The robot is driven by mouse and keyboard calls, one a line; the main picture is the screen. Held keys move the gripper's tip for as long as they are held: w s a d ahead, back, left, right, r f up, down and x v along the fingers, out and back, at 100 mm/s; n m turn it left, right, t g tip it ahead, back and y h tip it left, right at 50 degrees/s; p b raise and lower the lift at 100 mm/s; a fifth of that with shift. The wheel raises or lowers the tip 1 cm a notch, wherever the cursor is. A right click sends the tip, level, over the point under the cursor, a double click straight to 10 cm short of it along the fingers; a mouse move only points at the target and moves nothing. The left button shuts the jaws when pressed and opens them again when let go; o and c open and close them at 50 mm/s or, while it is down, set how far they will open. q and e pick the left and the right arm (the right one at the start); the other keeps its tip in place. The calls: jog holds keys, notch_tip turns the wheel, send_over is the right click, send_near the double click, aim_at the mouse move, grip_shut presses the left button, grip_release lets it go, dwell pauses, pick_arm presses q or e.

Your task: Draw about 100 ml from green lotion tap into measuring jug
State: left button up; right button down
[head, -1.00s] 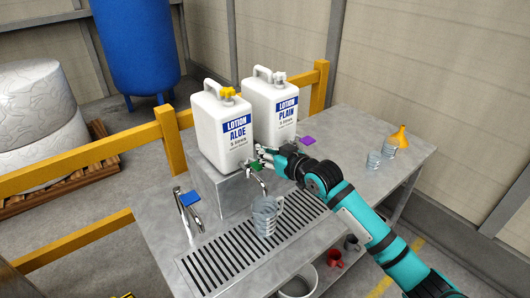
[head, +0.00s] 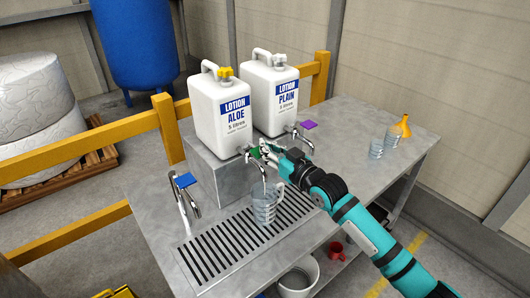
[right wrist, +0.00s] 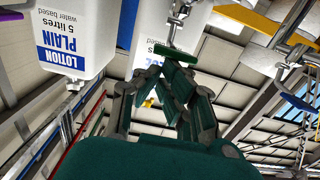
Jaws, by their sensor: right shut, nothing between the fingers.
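The ALOE lotion jug (head: 222,112), white with a yellow cap, stands on a metal block. Its tap has a green lever (head: 256,153), which also shows in the right wrist view (right wrist: 178,53). The clear measuring jug (head: 264,207) stands upright on the drain grate below the green tap's spout (head: 263,174). I cannot tell whether lotion flows or how full the jug is. My right gripper (head: 268,149) is shut and empty, its fingertips close beside the green lever; in the right wrist view the fingers (right wrist: 175,72) come together just below it. My left gripper is out of view.
The PLAIN jug (head: 270,95) has a purple-lever tap (head: 309,125). A blue-lever tap (head: 185,181) stands at the left. Clear jugs (head: 376,148) and an orange funnel (head: 403,124) stand at the right. A yellow rail (head: 85,145) runs behind the bench.

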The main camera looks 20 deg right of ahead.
pick_arm(q)
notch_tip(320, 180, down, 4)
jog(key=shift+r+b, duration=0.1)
jog(key=shift+b, duration=1.05)
pick_arm(e)
jog(key=shift+s+d+f+t+y, duration=0.1)
jog(key=shift+s+f+t+y, duration=0.15)
jog(key=shift+f, duration=0.2)
jog(key=shift+s+d+f+t+y, duration=0.1)
jog(key=shift+f+t, duration=0.25)
jog(key=shift+f, duration=0.05)
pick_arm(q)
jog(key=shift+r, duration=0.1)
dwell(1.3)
